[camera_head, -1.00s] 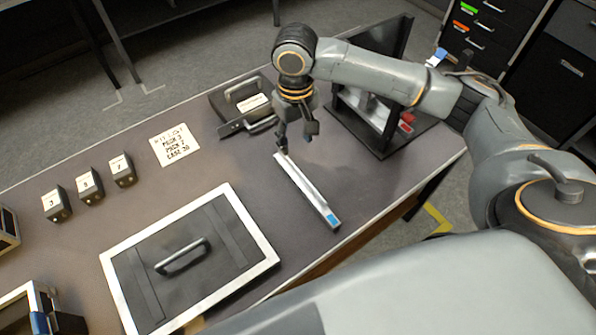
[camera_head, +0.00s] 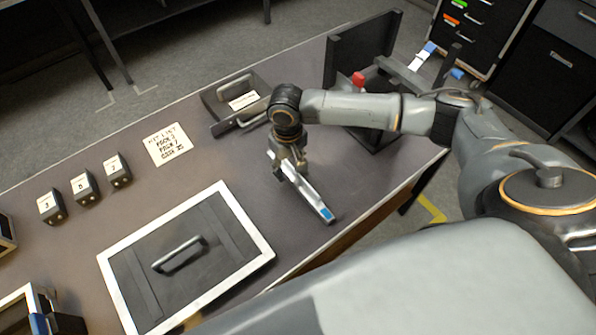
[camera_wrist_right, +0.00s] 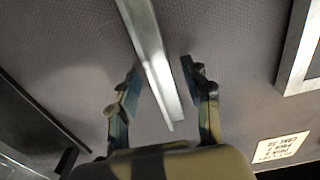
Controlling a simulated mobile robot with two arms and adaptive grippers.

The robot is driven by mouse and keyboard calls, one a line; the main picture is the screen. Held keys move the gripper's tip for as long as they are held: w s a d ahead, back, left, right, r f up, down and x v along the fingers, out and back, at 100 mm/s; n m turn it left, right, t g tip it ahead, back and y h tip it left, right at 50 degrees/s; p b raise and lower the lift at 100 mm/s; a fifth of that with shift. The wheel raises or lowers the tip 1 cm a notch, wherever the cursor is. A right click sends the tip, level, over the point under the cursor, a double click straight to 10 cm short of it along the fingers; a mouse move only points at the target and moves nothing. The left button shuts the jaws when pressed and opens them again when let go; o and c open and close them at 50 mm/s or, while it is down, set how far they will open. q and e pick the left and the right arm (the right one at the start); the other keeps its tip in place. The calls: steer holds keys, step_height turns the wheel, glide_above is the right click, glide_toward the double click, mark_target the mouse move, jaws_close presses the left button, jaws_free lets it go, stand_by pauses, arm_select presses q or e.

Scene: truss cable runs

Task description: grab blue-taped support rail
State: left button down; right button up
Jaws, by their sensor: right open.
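The support rail (camera_head: 308,193) is a slim silver bar lying on the grey table, with blue tape (camera_head: 326,214) at its near end. My right gripper (camera_head: 285,165) is over the rail's far end, pointing down. In the right wrist view the rail (camera_wrist_right: 152,55) runs between the two spread fingers of the right gripper (camera_wrist_right: 163,98), with a gap on each side. The gripper is open and holds nothing. The taped end is outside the wrist view. My left gripper is not in view.
A white-framed panel with a handle (camera_head: 255,240) lies left of the rail. A black stand (camera_head: 338,62) with a red part (camera_head: 358,79) is at the back right. Small numbered blocks (camera_head: 84,188) stand left.

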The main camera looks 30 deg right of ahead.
jaws_close()
steer(key=shift+r, duration=0.1)
